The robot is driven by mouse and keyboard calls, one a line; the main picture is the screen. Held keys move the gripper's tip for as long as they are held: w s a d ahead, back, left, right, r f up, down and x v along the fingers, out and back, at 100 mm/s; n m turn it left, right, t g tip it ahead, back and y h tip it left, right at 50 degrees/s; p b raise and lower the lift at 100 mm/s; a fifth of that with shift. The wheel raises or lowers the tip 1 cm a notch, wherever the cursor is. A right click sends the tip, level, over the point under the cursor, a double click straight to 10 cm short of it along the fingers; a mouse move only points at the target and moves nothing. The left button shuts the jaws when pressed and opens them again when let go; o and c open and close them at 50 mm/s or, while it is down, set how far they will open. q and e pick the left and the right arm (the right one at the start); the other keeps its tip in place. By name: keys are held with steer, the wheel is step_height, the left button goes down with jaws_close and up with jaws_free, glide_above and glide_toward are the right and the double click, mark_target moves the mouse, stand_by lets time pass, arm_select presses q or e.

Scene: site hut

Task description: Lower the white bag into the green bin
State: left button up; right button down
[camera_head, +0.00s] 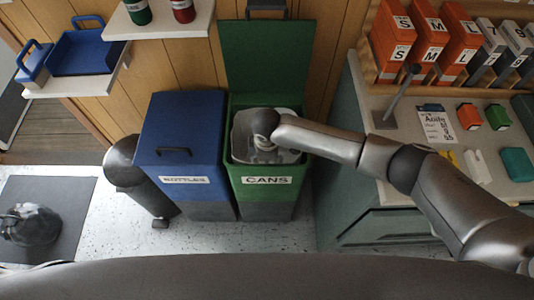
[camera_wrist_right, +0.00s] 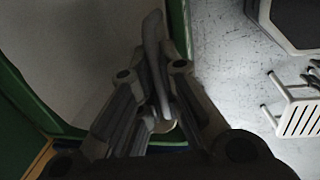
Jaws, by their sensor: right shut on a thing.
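The green bin (camera_head: 258,180), labelled CANS, stands with its lid (camera_head: 265,55) raised. The white bag (camera_head: 242,140) looks greyish and sits in the bin's mouth, within the rim. How far down it reaches is hidden. My right gripper (camera_head: 265,146) is over the mouth, largely hidden by its own wrist. In the right wrist view my right gripper (camera_wrist_right: 152,80) is shut on a thin grey gathered strip, which looks like the bag's neck. The pale surface beside it looks like the bag (camera_wrist_right: 80,45), with the green rim around it. My left gripper is not in view.
A blue bin (camera_head: 183,130), labelled BOTTLES, stands shut directly left of the green bin. A dark bag (camera_head: 32,225) lies on a mat (camera_head: 75,195). A counter (camera_head: 350,120) with boxes stands right, under my right arm.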

steer(key=c, duration=1.5)
jaws_free()
steer(key=shift+f, duration=0.1)
steer(key=shift+s, duration=0.1)
